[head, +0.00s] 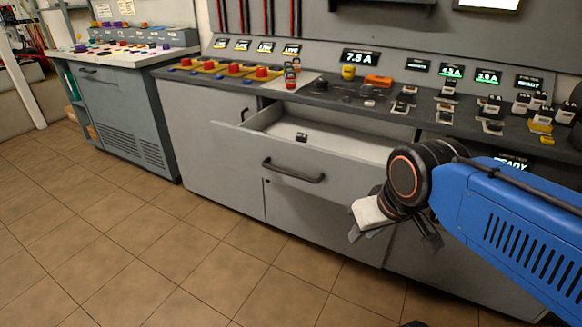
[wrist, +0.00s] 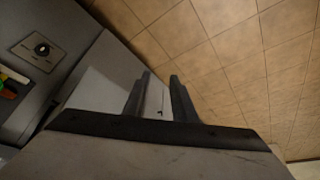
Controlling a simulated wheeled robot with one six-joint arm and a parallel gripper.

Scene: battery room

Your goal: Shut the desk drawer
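The desk drawer (head: 288,165) is a grey drawer under the control desk, pulled out in the head view. Its dark bar handle (head: 293,171) is on the front panel, and a small dark object (head: 301,136) lies inside. My gripper (head: 395,240) hangs to the right of the drawer front, below the desktop, apart from the handle. In the wrist view, the two dark fingers of my gripper (wrist: 162,98) stand apart with nothing between them. A pale grey panel lies behind them, and I cannot tell which part of the desk it is.
The desktop (head: 330,100) carries red buttons, switches and lit displays. A lower cabinet door (head: 300,217) is below the drawer. Another grey console (head: 115,105) stands to the left. The tiled floor (head: 130,240) in front is clear.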

